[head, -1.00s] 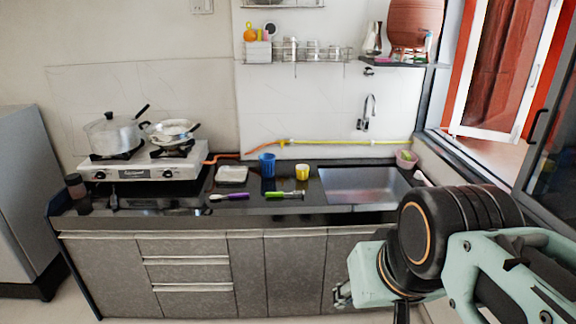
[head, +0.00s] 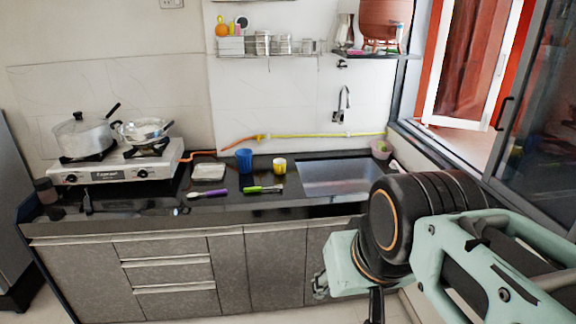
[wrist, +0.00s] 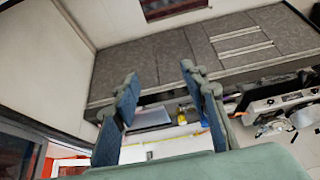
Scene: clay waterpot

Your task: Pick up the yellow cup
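The yellow cup (head: 279,166) stands upright on the black counter, between a blue cup (head: 244,160) and the sink. It also shows small in the wrist view (wrist: 182,119), between my fingers in the picture but far beyond them. My gripper (wrist: 165,105) is open and empty, its two fingers wide apart. In the head view my gripper (head: 322,287) is partly hidden behind my arm, in front of the cabinets and below the counter top, well apart from the cup.
A green-handled utensil (head: 263,189) and a purple-handled one (head: 208,193) lie before the cups. A white dish (head: 208,171) is left of the blue cup. The steel sink (head: 342,177) is on the right, the stove (head: 118,165) on the left. A shelf (head: 270,54) hangs above.

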